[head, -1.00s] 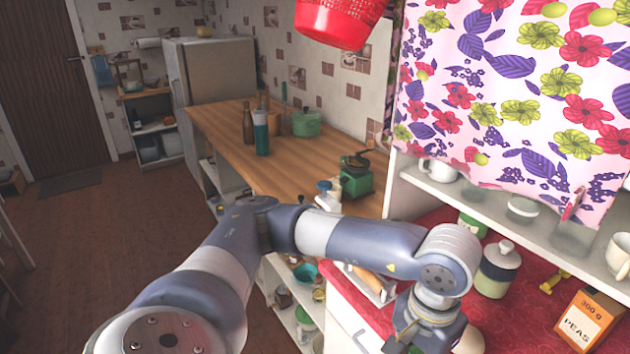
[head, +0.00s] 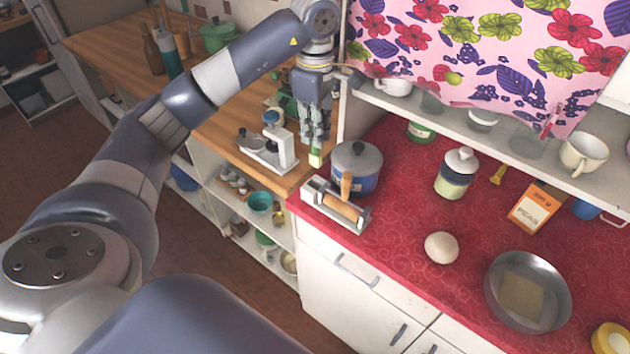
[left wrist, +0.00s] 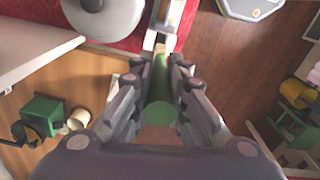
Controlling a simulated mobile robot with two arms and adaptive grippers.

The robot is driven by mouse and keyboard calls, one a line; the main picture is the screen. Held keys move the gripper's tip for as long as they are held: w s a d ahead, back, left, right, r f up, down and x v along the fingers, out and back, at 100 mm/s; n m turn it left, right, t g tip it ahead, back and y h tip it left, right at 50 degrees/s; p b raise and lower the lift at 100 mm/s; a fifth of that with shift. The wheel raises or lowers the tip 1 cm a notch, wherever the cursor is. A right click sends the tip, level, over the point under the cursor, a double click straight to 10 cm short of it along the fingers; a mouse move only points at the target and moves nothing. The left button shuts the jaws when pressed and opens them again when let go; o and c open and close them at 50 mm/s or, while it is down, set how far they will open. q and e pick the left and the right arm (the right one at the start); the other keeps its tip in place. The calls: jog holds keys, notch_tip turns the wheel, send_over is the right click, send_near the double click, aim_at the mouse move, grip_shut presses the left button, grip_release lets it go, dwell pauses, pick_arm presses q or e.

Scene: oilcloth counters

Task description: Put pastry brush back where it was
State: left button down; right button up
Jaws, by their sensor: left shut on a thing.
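My left gripper (head: 315,135) is shut on the pastry brush (head: 316,157). In the head view only the brush's pale and green lower end shows below the fingers. In the left wrist view the brush's green handle (left wrist: 160,95) lies between the two fingers (left wrist: 158,88), with a paler part beyond it. The gripper hangs near the corner where the wooden counter (head: 225,125) meets the red-covered counter (head: 400,240), left of and behind the blue-grey lidded pot (head: 357,167). I cannot tell whether the brush touches anything. My right gripper is not in view.
A white scale-like device (head: 270,148) stands on the wooden counter.

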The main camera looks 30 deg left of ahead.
pick_arm(q)
jog(key=p, duration=0.1)
send_over(315, 166)
jog(key=f, duration=0.4)
jog(key=shift+w+a, duration=0.35)
jog(key=shift+a, duration=0.05)
jog(key=shift+f+p, duration=0.3)
jog(key=shift+f, duration=0.45)
notch_tip(315, 166, down, 3)
jog(key=shift+f+p, duration=0.1)
jog(key=shift+p, duration=0.65)
jog(key=shift+f, duration=0.6)
jog(key=shift+f+b, duration=0.45)
jog(key=shift+b, duration=0.25)
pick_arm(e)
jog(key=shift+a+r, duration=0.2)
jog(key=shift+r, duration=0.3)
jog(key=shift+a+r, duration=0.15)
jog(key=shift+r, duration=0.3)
pick_arm(q)
jog(key=c, duration=1.6)
grip_release()
jog(key=shift+r, duration=0.1)
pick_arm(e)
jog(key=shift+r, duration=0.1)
